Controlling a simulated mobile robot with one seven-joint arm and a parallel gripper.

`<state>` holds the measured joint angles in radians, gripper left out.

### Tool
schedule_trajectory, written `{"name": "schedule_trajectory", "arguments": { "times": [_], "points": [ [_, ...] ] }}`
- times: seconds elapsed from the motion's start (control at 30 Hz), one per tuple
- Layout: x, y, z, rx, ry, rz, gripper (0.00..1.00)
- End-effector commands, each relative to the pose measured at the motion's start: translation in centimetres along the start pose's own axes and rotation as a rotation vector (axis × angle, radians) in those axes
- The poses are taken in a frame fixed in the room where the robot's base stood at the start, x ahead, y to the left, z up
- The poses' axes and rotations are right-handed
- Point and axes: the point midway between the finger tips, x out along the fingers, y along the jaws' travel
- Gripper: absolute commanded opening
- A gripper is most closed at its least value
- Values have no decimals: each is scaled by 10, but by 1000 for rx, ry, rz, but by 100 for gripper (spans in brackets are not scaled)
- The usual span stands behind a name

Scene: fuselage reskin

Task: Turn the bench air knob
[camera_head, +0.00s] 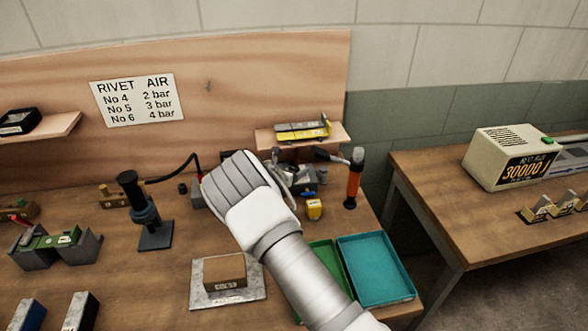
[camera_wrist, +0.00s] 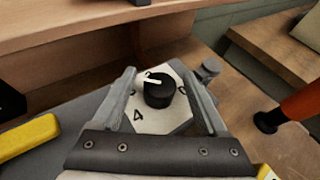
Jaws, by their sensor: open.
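In the wrist view the black air knob (camera_wrist: 158,92) sits on a pale dial plate (camera_wrist: 145,121) with printed numbers. Its white pointer line points up and left, near a partly covered mark that looks like a 2; a 4 shows at the lower left. My gripper (camera_wrist: 159,78) is open, with one finger on each side of the knob. Gaps show between the fingers and the knob. In the head view my white arm and hand cover most of this area, and I cannot make out the knob there.
A sign (camera_head: 138,100) lists rivet numbers with air pressures: No 4 2 bar, No 5 3 bar, No 6 4 bar. A small shelf (camera_head: 302,136) is behind the gripper. An orange-handled tool (camera_head: 353,180) stands to the right. A teal tray (camera_head: 376,270) lies at the front right.

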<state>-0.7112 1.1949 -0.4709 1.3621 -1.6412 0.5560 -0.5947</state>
Motion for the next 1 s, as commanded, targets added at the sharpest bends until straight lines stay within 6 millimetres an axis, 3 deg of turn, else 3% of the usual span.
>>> {"name": "schedule_trajectory", "arguments": {
  "times": [0.13, 0.57, 1.0],
  "points": [
    [0, 0, 0, 0, 0, 0, 76],
    [0, 0, 0, 0, 0, 0, 0],
    [1, 0, -4, -11, -1, 29, 0]
  ]
}}
